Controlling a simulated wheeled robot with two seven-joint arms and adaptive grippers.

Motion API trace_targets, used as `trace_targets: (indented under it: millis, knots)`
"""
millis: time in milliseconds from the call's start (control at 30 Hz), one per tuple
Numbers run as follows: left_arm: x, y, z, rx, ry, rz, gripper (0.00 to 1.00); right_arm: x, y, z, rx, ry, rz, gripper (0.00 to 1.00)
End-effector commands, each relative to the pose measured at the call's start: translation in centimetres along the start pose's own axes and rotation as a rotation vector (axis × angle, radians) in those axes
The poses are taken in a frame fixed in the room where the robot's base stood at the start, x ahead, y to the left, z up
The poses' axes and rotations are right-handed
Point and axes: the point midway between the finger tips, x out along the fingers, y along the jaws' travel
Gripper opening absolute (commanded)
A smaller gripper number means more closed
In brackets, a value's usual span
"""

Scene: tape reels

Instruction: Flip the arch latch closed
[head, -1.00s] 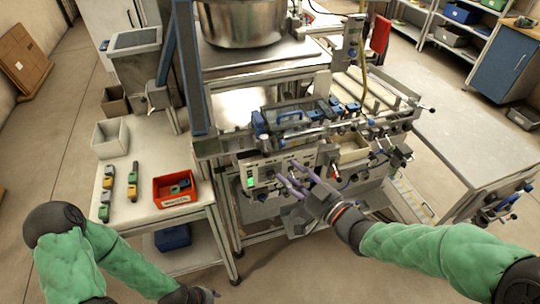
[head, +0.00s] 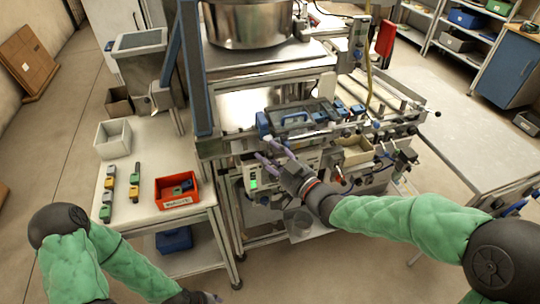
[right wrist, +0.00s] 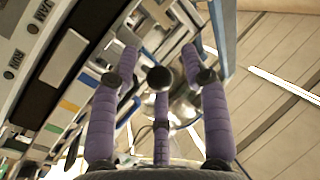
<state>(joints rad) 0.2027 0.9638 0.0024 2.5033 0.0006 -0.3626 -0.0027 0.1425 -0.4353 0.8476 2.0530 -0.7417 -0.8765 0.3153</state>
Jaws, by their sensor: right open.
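A dark grey unit with a blue arched handle (head: 294,116) sits on the rail of the machine, near the middle of the head view. It looks like the arch latch, but its exact position is too small to tell. My right gripper (head: 272,152), with purple padded fingers, is just in front of and below this unit, apart from it. In the right wrist view its fingers (right wrist: 160,62) are spread, with nothing between them. My left gripper (head: 212,297) barely shows at the bottom edge, low and away from the machine; its fingers are mostly hidden.
A panel with a green display (head: 253,183) lies just below my right fingers. A side table at left holds a red bin (head: 178,201), a white bin (head: 99,139) and rows of coloured blocks. A large metal bowl (head: 246,25) stands above the machine.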

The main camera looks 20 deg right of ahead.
Motion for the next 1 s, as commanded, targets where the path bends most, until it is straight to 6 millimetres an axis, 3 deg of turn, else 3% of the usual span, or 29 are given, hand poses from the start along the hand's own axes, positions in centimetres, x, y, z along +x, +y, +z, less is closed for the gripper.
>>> trace_targets:
  millis: [367,500,533,1000]
  knots:
    - [0.04,-0.01,0.00,0.000,0.000,0.000,0.46,0.44,0.02,-0.04,-0.001,0.000,0.001,0.43]
    - [0.04,-0.01,0.00,0.000,0.000,0.000,0.46,0.43,0.01,-0.05,-0.001,0.001,0.001,0.04]
    - [0.04,-0.01,0.00,0.000,0.000,0.000,0.46,0.43,0.01,-0.06,-0.001,0.001,0.001,0.00]
    - [0.13,-0.05,-0.01,0.000,0.000,0.000,0.46,0.23,0.64,-0.34,-0.004,-0.011,-0.085,0.00]
